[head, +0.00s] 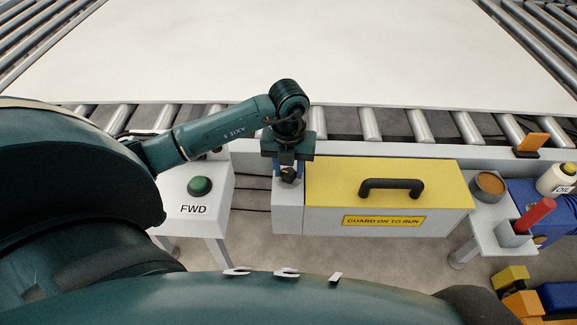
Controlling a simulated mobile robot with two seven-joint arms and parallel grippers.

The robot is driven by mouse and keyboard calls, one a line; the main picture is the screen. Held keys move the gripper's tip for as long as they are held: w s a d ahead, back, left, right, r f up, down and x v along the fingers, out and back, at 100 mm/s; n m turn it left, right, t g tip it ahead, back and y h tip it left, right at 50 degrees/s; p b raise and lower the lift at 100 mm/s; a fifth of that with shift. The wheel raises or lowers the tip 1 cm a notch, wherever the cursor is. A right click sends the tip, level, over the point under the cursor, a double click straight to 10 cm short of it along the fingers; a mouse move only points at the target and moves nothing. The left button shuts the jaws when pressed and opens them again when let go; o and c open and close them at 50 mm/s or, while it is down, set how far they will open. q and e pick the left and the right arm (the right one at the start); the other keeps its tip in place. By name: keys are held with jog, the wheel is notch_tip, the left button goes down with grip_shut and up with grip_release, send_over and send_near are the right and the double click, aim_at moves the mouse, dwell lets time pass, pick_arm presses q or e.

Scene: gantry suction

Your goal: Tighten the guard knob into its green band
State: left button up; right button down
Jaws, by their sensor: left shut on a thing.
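My left gripper (288,168) reaches down from the left arm and is shut on the dark guard knob (289,176). The knob is at the left end of the guard (330,170), a grey box with a yellow lid, a black handle and a label "GUARD ON TO RUN". The gripper covers most of the knob. Its green band cannot be made out, so I cannot tell where the knob stands against it. My right gripper is out of view.
A white box (215,215) marked FWD with a green button (200,186) stands left of the guard. A roller conveyor with a large white sheet (300,50) lies behind. At right are a brown-filled bowl (489,184), a red-handled tool (534,214) and an oil bottle (557,180).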

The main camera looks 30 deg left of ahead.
aim_at(289, 172)
pick_arm(q)
jog(key=m+b, duration=0.2)
jog(key=m, duration=0.1)
jog(key=shift+a+f, duration=0.1)
jog(key=shift+f, duration=0.05)
jog(key=shift+m, duration=0.9)
jog(key=shift+r, duration=0.2)
jog(key=o, duration=0.7)
jog(key=shift+o, duration=1.4)
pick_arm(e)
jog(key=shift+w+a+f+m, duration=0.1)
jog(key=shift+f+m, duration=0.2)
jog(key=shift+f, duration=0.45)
pick_arm(q)
notch_tip(289, 172, up, 13)
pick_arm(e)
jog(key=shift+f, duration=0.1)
